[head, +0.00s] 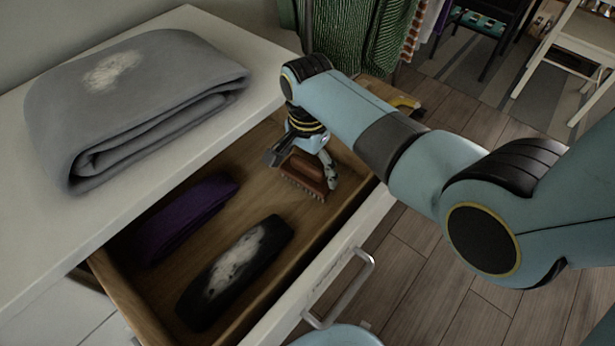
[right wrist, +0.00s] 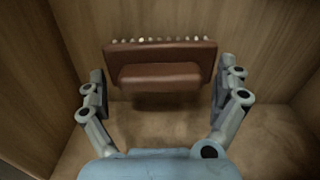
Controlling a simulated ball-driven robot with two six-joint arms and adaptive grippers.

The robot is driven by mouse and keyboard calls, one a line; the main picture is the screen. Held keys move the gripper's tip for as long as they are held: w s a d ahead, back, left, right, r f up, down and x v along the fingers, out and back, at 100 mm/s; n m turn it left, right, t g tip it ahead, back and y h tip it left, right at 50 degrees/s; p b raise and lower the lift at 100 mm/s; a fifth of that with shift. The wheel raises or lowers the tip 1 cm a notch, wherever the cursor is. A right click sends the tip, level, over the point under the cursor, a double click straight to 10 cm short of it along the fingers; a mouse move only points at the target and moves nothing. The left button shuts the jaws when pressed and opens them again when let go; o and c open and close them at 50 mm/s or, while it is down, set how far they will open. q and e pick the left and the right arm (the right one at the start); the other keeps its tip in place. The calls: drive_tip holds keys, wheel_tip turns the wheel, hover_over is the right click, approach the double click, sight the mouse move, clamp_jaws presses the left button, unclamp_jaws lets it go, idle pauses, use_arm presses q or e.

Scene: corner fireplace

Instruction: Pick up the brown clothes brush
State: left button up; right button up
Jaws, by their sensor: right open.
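The brown clothes brush (head: 305,173) is in the open wooden drawer, near the drawer's far right end, with its pale bristles showing along one edge. In the right wrist view the brush (right wrist: 160,66) lies across the picture between the fingers, its raised handle block facing the camera. My right gripper (head: 301,169) reaches down into the drawer at the brush. Its fingers (right wrist: 162,88) are spread, one near each end of the brush, and I cannot tell whether they touch it. My left gripper is not in view.
The drawer (head: 345,230) also holds a purple folded cloth (head: 185,217) and a black item with a white patch (head: 238,268). A grey folded blanket (head: 140,95) lies on the white top (head: 215,30). A metal handle (head: 345,290) sticks out from the drawer front.

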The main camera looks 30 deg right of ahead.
sight(308, 164)
drive_tip(key=shift+f, duration=0.15)
drive_tip(key=c, duration=1.1)
wheel_tip(308, 164, up, 10)
drive_tip(key=p, duration=0.2)
drive_tip(key=shift+p, duration=0.4)
